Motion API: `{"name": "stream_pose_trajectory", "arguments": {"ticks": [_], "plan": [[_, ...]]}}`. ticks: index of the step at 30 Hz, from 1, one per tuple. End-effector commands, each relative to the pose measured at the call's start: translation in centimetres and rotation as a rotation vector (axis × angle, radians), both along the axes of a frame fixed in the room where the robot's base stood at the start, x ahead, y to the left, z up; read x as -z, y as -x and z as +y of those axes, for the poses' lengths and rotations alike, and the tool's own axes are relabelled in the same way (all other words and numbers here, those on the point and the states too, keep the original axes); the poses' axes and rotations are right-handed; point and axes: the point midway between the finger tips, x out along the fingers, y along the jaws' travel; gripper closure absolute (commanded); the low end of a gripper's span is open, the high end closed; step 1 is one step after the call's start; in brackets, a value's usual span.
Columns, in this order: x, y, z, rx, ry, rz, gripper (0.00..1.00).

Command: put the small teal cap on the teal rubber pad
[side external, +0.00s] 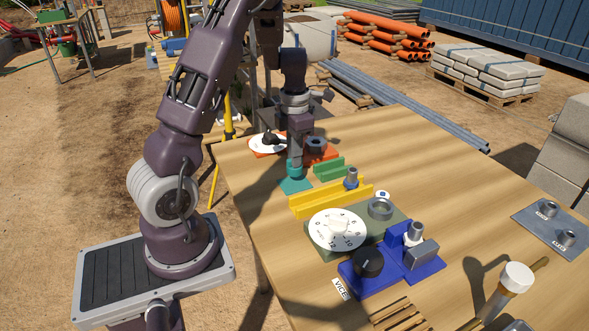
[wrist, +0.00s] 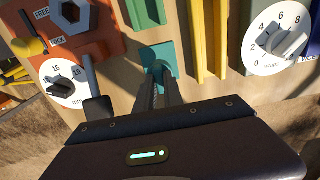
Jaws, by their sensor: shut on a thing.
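The teal rubber pad (side external: 291,187) lies flat on the wooden table, near its left edge in the side view. In the wrist view the pad (wrist: 165,50) lies just beyond my fingertips. My gripper (side external: 295,163) points down over the pad, shut on the small teal cap (side external: 295,173). In the wrist view my gripper's fingers (wrist: 160,82) are close together and hide much of the cap (wrist: 157,69). The cap is over the pad; I cannot tell whether it touches it.
An orange-red fixture (side external: 318,154) with a hex nut and a white dial (side external: 262,145) stand behind the pad. A green channel (side external: 329,170) and a yellow channel (side external: 318,200) lie close by. A larger white dial (side external: 320,236) and a blue vice (side external: 393,264) stand nearer the front.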

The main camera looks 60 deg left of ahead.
Motion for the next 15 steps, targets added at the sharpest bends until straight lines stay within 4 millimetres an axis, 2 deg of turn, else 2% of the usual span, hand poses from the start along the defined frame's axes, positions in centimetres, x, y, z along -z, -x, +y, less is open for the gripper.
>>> {"name": "stream_pose_trajectory", "arguments": {"ticks": [3,5,15], "plan": [[2.5,0.1,0.0,-0.001,0.004,0.005,1.00],[3.2,0.1,0.0,0.000,0.003,0.003,1.00],[3.6,0.0,0.0,0.002,0.001,0.002,1.00]]}}
